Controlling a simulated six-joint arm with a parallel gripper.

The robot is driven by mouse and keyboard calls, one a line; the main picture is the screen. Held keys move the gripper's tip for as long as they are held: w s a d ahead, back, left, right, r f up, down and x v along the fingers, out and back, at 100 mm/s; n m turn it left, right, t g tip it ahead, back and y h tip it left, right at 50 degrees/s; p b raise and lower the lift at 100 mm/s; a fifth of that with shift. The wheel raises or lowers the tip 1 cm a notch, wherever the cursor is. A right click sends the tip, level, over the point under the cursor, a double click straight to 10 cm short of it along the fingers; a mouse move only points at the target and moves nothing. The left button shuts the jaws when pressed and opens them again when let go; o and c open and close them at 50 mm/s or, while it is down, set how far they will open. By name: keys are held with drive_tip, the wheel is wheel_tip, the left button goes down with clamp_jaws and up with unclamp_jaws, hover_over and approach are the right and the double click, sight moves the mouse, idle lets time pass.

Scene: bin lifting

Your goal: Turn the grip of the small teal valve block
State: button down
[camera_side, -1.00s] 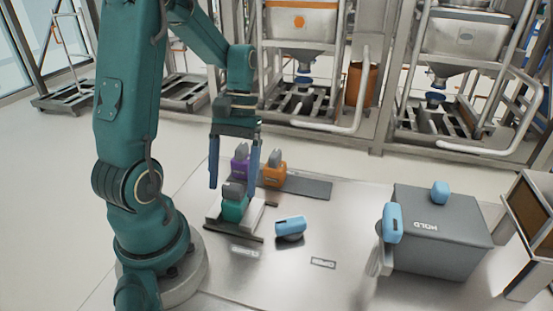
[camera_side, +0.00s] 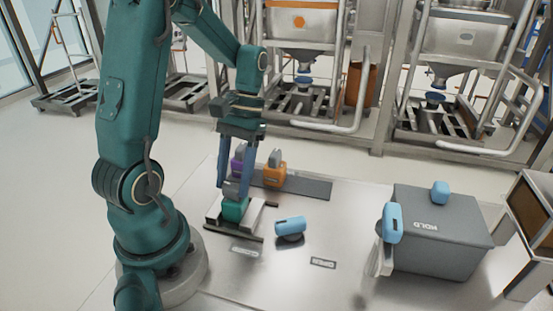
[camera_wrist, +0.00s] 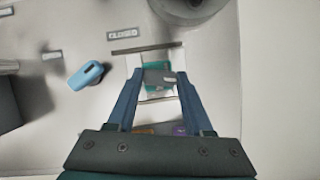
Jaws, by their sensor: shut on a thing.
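The small teal valve block (camera_side: 234,211) sits upright in a pale fixture (camera_side: 253,216) on the metal table. Its grey grip (camera_side: 231,190) is on top, between my gripper's blue fingers. My gripper (camera_side: 233,188) comes down from above and is shut on this grip. In the wrist view, the teal block (camera_wrist: 152,90) shows between the fingers, with the grey grip (camera_wrist: 160,77) across its top. The fingers partly hide the grip in the side view, so its exact angle is hard to tell.
A purple block (camera_side: 238,165) and an orange block (camera_side: 274,174) stand on a dark strip behind. A blue-handled item (camera_side: 290,227) lies to the right. A grey HOLD bin (camera_side: 440,245) stands farther right. Flat labels (camera_side: 323,263) lie in front; one reads CLOSED (camera_wrist: 123,35).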

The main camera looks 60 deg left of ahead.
drive_tip(key=m+y, duration=0.1)
drive_tip(key=m, duration=0.2)
drive_tip(key=m+y, duration=0.1)
drive_tip(key=m, duration=0.3)
drive_tip(key=shift+w+d+g+y, duration=0.1)
drive_tip(key=shift+d+g+y, duration=0.1)
drive_tip(key=shift+g+y, duration=0.15)
drive_tip(key=m+y, duration=0.1)
drive_tip(key=m, duration=0.3)
drive_tip(key=shift+d+m+y, duration=0.1)
drive_tip(key=shift+m+y, duration=0.25)
drive_tip(key=shift+m, duration=0.05)
drive_tip(key=shift+d+m+t+y, duration=0.1)
drive_tip(key=shift+m+t+y, duration=0.6)
drive_tip(key=shift+m, duration=1.1)
drive_tip(key=shift+c, duration=1.4)
unclamp_jaws()
drive_tip(key=shift+v, duration=2.6)
